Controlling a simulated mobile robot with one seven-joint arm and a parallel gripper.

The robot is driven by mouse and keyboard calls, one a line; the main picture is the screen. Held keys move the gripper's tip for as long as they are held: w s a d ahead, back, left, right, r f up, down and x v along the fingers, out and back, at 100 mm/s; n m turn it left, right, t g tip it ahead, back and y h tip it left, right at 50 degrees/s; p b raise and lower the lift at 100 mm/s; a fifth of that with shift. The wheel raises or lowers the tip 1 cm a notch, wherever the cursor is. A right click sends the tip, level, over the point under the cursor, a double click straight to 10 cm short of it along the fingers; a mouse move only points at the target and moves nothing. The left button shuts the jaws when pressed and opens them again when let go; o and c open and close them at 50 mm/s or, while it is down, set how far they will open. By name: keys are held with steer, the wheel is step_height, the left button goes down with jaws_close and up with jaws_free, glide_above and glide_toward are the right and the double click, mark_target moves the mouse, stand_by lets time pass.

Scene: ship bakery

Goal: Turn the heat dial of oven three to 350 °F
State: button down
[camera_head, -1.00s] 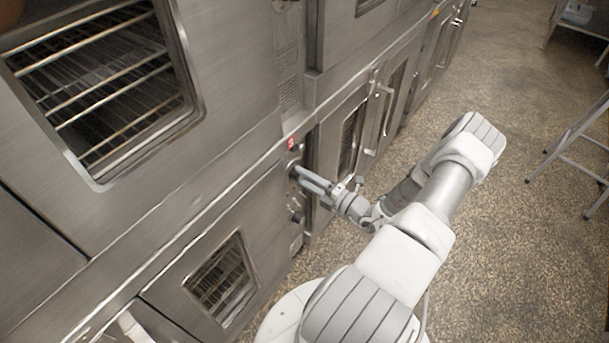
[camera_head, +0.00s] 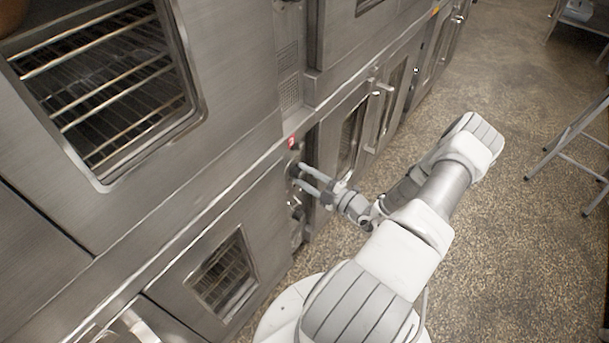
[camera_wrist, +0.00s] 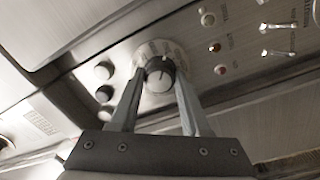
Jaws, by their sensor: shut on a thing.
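The heat dial (camera_wrist: 159,76) is a round dark knob with a pale face and a pale pointer mark, set on a light ring scale on the steel control panel. The scale's markings are too small to read. My gripper (camera_wrist: 158,70) is shut on the dial, one finger on each side of it. In the head view, my gripper (camera_head: 297,177) reaches the narrow panel beside the lower oven (camera_head: 190,255), and its fingers hide most of the dial.
Small dark knobs (camera_wrist: 103,72) sit left of the dial; indicator lights (camera_wrist: 216,47) and toggle switches (camera_wrist: 278,26) are to its right. An oven door handle (camera_head: 385,87) stands out beyond my gripper. Speckled floor (camera_head: 520,240) is open at right, near a metal stand (camera_head: 565,150).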

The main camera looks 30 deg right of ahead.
stand_by(0.3)
steer(key=shift+c, duration=1.8)
jaws_free()
steer(key=v, duration=1.7)
steer(key=shift+s+p, duration=0.2)
steer(key=shift+p, duration=0.1)
